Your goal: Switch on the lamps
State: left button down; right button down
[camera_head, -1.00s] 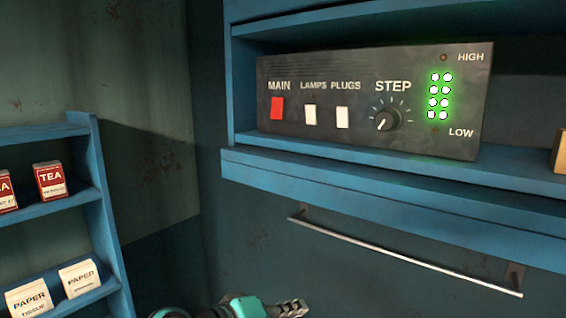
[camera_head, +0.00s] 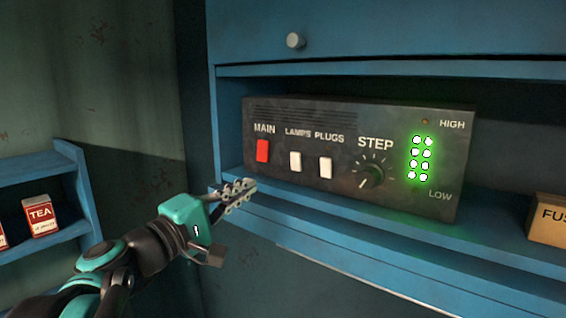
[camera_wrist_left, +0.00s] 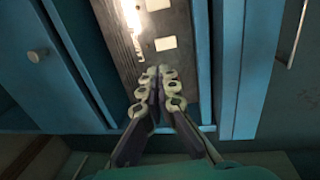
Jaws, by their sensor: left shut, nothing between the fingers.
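The dark control box (camera_head: 330,120) sits in the blue cabinet shelf. The white lamps switch (camera_head: 295,161) is between the red main switch (camera_head: 262,151) and the white plugs switch (camera_head: 325,167). My left gripper (camera_head: 250,187) is shut and empty, in front of the shelf edge, below and left of the lamps switch, and looks apart from it. My right gripper is out of view.
The step knob (camera_head: 371,174) and lit green lights (camera_head: 420,158) are on the box's right side. A fuse box (camera_head: 549,220) stands at the right of the shelf. A small blue rack (camera_head: 78,190) with a tea box (camera_head: 39,216) is at left.

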aim_at(294, 156)
pick_arm(q)
jog(key=p+x, duration=0.3)
jog(key=x, duration=1.1)
jog(key=shift+w+d+r, duration=0.15)
jog(key=shift+w+r, duration=0.1)
jog(key=shift+p, duration=0.3)
